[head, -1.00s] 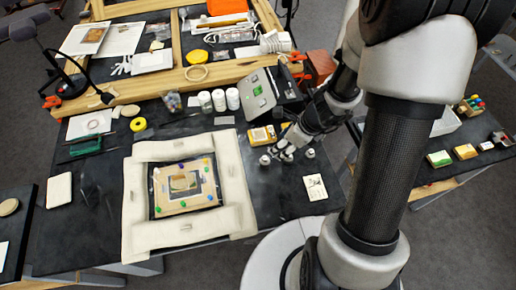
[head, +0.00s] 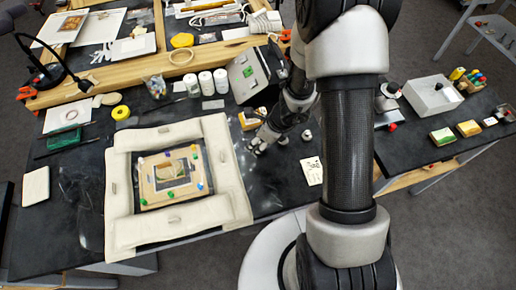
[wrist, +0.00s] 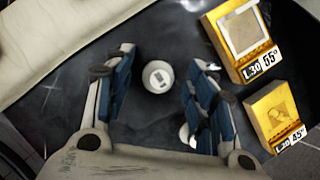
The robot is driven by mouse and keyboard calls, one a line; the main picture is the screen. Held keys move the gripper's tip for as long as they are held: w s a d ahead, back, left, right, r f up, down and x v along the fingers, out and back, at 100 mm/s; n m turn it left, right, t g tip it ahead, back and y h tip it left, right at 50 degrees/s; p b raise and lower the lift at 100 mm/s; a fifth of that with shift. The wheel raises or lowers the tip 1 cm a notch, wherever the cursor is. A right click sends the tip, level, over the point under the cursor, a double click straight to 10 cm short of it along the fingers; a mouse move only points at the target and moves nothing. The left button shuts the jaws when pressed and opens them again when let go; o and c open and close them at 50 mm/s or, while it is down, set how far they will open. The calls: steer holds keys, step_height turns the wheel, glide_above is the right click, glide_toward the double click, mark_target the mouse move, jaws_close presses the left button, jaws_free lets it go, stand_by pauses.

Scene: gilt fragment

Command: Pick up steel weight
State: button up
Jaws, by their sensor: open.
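A small round steel weight (wrist: 158,76) with a pale label on top stands upright on the dark table in the wrist view. My gripper (wrist: 163,62) is open, with its two blue-padded fingers on either side of this weight. Gaps show between the weight and both fingers. A second shiny round piece (wrist: 186,135) is partly hidden by the right finger. In the head view my gripper (head: 264,141) is low over the table, right of the padded frame. A small steel weight (head: 307,135) stands to its right. The weight between the fingers is hard to make out there.
Two yellow boxes, marked 55° (wrist: 240,40) and 45° (wrist: 274,116), lie right of the fingers. The cream padded frame (head: 122,188) is close on the left. White jars (head: 206,83) and a grey device (head: 246,76) stand behind. A white card (head: 312,171) lies in front.

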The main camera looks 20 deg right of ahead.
steer(key=shift+w+a+f, duration=0.15)
steer(key=shift+f, duration=0.35)
steer(key=shift+r, duration=0.1)
steer(key=c, duration=1.1)
steer(key=shift+o, duration=0.2)
